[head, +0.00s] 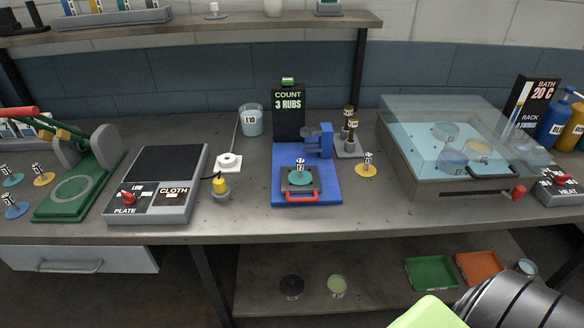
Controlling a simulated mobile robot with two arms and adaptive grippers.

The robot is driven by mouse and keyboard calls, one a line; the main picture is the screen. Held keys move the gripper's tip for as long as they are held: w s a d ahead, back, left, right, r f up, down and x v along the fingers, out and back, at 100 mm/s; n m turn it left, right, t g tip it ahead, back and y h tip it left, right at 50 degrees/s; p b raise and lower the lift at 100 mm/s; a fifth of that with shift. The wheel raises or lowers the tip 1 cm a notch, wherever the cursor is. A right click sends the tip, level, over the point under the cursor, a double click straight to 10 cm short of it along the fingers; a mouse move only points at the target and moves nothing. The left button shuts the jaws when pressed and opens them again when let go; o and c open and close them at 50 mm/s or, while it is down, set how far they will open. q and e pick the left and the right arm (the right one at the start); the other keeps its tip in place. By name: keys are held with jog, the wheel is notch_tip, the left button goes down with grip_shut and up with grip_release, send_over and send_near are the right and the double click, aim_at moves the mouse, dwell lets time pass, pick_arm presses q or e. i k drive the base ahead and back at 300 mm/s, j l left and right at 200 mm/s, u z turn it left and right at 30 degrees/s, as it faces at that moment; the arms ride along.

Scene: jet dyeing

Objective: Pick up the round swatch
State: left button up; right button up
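A teal round swatch (300,178) with a small tag lies on the grey plate of the blue rubbing device (322,194), mid-bench. A yellow round swatch (366,171) with a tag lies on the bench just right of that device. At the far left lie a teal swatch (13,180), a yellow-orange swatch (44,179) and a blue swatch (17,211), each tagged. The frame does not single out one as the task's swatch. Part of my arm shows at the lower right, below the bench edge; neither gripper is visible.
A green lever press (75,196), a plate-and-cloth unit (157,185) and a small yellow weight (221,187) stand left of the device. A clear-lidded water bath (450,150) stands right. The bench front between device and bath is clear. Trays (431,272) lie on the lower shelf.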

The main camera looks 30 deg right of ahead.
aim_at(299, 177)
jog(key=i+j+z, duration=0.15)
jog(key=i+z, duration=0.2)
jog(key=i+j+z, duration=0.35)
jog(key=i+l, duration=0.05)
jog(key=i, duration=0.05)
